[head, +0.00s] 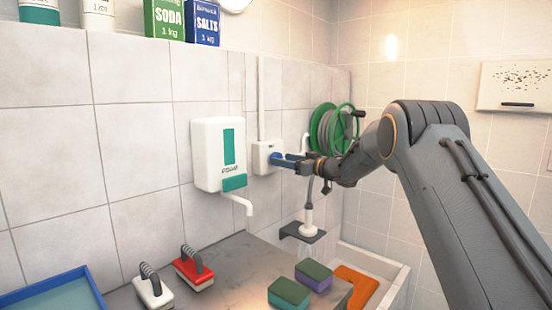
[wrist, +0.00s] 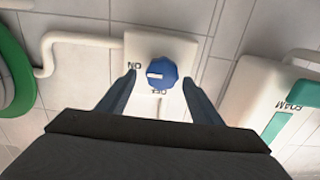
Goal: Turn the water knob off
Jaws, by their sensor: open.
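A blue round knob (wrist: 163,70) sits on a white wall box (wrist: 185,47), with a white pointer mark on its face. In the wrist view the mark lies toward the left, on the side of the ON label; the OFF label is at the knob's lower edge. My gripper (wrist: 159,80) is open, with one finger on each side of the knob and visible gaps. Contact is not seen. In the head view my gripper (head: 284,161) reaches left to the same white box (head: 262,158), and the knob is hard to separate from the bluish fingers.
A white foam dispenser (head: 215,154) hangs just left of the box. A green hose reel (head: 324,130) is behind my arm. Brushes (head: 193,268) and sponges (head: 289,293) lie on the grey counter (head: 235,265) below. A white pipe leaves the box.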

